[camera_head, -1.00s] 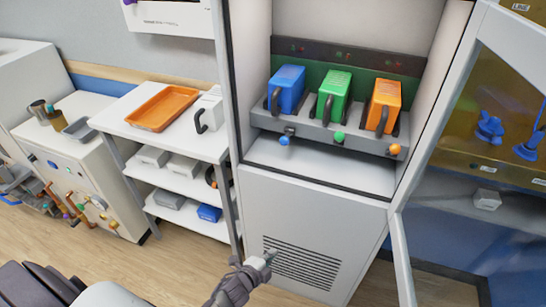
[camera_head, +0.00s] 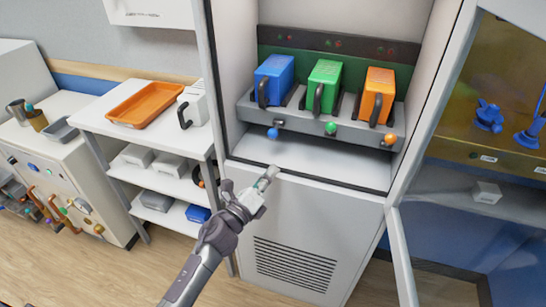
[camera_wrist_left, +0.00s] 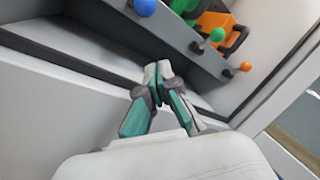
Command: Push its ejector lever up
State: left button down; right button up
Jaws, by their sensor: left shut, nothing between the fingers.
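Three ejector levers with ball knobs stick out from the front of the grey rack (camera_head: 300,122): a blue knob (camera_head: 273,133), a green knob (camera_head: 331,128) and an orange knob (camera_head: 390,139). Above them sit the blue module (camera_head: 274,75), green module (camera_head: 325,80) and orange module (camera_head: 379,90), each with a black handle. My left gripper (camera_head: 270,174) is shut and empty, below the blue knob and apart from it, near the cabinet opening's lower edge. The left wrist view shows its closed fingertips (camera_wrist_left: 158,70) below the blue knob (camera_wrist_left: 145,7). My right gripper is not in view.
The cabinet's glass door (camera_head: 480,140) stands open on the right. A white shelf cart (camera_head: 130,125) on the left carries an orange tray (camera_head: 152,104) and a white module with a black handle (camera_head: 194,102). The cabinet floor below the levers is clear.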

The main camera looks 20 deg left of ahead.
aim_at(274, 130)
pick_arm(q)
jog(key=x, duration=0.8)
jog(key=shift+w+d+r+p, duration=0.1)
jog(key=shift+w+p, duration=0.2)
jog(key=shift+p, duration=0.1)
jog(key=shift+s+a+r+p, duration=0.1)
jog(key=shift+a+r+p, duration=0.5)
jog(key=shift+a, duration=0.2)
jog(key=shift+s+a+r+p, duration=0.1)
jog(key=shift+a+r+p, duration=0.5)
jog(key=shift+a, duration=0.2)
jog(key=shift+w+f, duration=0.1)
jog(key=shift+f, duration=0.05)
